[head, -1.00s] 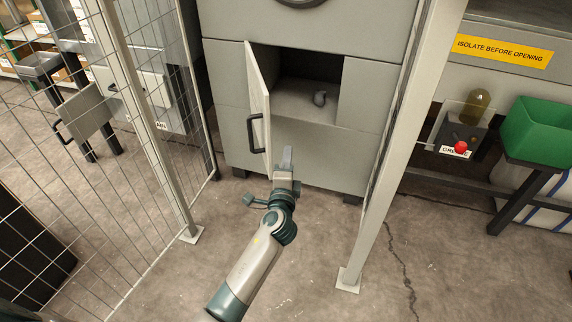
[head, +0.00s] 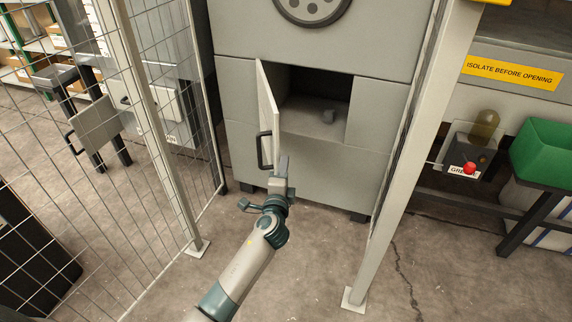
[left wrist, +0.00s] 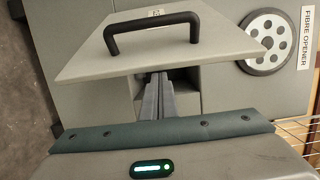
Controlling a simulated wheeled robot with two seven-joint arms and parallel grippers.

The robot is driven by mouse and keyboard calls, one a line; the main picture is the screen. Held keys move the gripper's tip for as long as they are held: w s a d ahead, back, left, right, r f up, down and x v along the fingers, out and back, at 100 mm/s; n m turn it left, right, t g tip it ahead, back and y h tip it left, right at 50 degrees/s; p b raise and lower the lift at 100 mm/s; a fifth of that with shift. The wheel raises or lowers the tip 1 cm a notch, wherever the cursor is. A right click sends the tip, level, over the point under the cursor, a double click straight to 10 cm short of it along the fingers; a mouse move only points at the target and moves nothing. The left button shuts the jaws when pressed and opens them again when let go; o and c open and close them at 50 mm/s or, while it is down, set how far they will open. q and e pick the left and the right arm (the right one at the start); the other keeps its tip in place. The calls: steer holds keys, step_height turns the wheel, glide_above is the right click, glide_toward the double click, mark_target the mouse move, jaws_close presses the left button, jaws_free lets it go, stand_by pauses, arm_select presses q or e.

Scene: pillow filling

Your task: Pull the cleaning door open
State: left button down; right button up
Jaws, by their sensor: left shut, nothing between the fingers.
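The cleaning door (head: 268,110) is a grey panel in the front of the grey machine. It stands swung open on its left edge, with a black handle (head: 264,152) on its outer face. My left gripper (head: 284,163) is shut and empty, just right of the door's lower free edge; contact cannot be told. In the left wrist view its fingers (left wrist: 157,95) reach past the edge of the door (left wrist: 180,56), and the handle (left wrist: 152,30) is clear of them. My right gripper is not in view.
A mesh fence (head: 110,170) stands to the left and a pale post (head: 405,160) to the right. Beyond the post are a red button (head: 469,168), a green bin (head: 545,150) and a yellow warning sign (head: 512,72). The concrete floor before the machine is open.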

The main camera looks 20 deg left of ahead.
arm_select(q)
steer(key=shift+a, duration=0.15)
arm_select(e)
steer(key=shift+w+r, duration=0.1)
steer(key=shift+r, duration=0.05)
